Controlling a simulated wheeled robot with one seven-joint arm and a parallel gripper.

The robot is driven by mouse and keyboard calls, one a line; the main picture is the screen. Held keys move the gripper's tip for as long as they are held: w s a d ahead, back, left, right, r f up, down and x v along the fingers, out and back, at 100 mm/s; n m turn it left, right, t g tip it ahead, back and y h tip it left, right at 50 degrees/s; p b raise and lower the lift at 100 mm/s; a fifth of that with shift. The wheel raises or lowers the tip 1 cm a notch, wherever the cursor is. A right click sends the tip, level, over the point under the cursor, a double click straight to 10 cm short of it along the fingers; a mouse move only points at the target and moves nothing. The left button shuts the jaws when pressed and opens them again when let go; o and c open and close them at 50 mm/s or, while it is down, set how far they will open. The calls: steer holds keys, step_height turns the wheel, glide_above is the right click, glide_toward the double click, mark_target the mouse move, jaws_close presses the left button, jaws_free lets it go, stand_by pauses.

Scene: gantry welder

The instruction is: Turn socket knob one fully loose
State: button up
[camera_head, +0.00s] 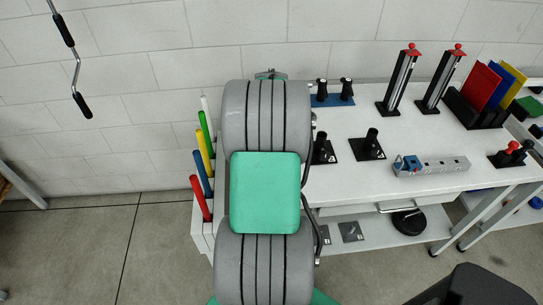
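Two upright black knobs stand on square black plates on the white bench. The left knob (321,146) sits close to a large grey and green body that partly hides its plate. The right knob (371,138) stands clear of it. Each plate has a small pale mark, too small to read surely, so I cannot tell which is socket knob one. Two more black knobs (333,88) stand on a blue base behind them. I cannot make out my gripper, and no fingers show at any knob.
The white bench (440,140) carries two red-topped posts (401,80), a grey block with a blue clamp (432,167), colored panels (485,86) and red and black knobs (512,153). Colored rods (203,171) stand at its left end. A crank handle (75,60) hangs upper left.

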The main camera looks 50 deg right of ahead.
steer(key=shift+c, duration=0.5)
jaws_close()
steer(key=shift+w, duration=0.15)
steer(key=shift+w+a+g+h+b, duration=0.15)
steer(key=shift+g+h+b, duration=0.25)
steer(key=shift+g+h, duration=0.45)
steer(key=g+h, duration=0.2)
steer(key=shift+w+a+r+g+p, duration=0.15)
steer(key=shift+g+p, duration=0.2)
steer(key=shift+p, duration=0.05)
steer(key=g+h, duration=0.2)
steer(key=shift+w+a+g+h+p, duration=0.15)
steer(key=shift+g+h+p, duration=0.15)
steer(key=shift+p, duration=0.1)
steer(key=shift+g+h+p, duration=0.75)
steer(key=shift+g+h, duration=0.2)
steer(key=shift+g, duration=0.25)
